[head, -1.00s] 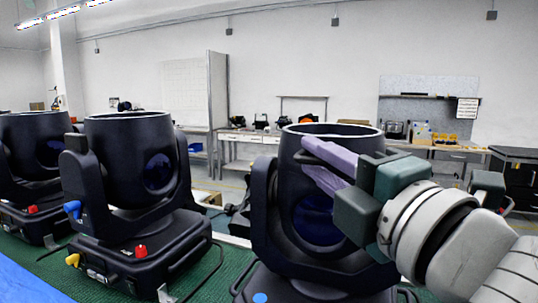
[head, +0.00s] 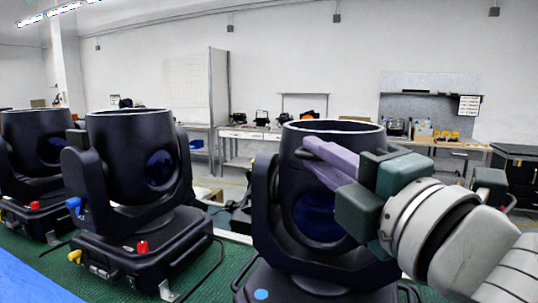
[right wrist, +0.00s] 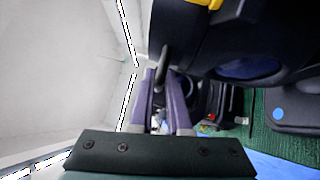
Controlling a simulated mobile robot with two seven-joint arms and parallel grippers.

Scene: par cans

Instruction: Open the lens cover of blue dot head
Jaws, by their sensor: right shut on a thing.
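The blue dot head (head: 325,220) is a dark moving light at the front right, with a blue dot (head: 261,294) on its base. Its round pale-rimmed top (head: 340,127) faces up; I cannot tell from here how its lens cover stands. My right gripper (head: 304,155), with purple fingers, reaches in from the right at the head's upper side. In the right wrist view the fingers (right wrist: 162,80) are shut on a thin dark handle-like piece (right wrist: 164,58) beside the dark head (right wrist: 225,40). The blue dot also shows there (right wrist: 278,114). My left gripper is not in view.
Two similar dark heads stand to the left, one in the middle (head: 130,150) with a red knob (head: 142,247) and one at the far left (head: 30,145). They stand on a green surface (head: 215,275). Workbenches (head: 250,135) line the back wall.

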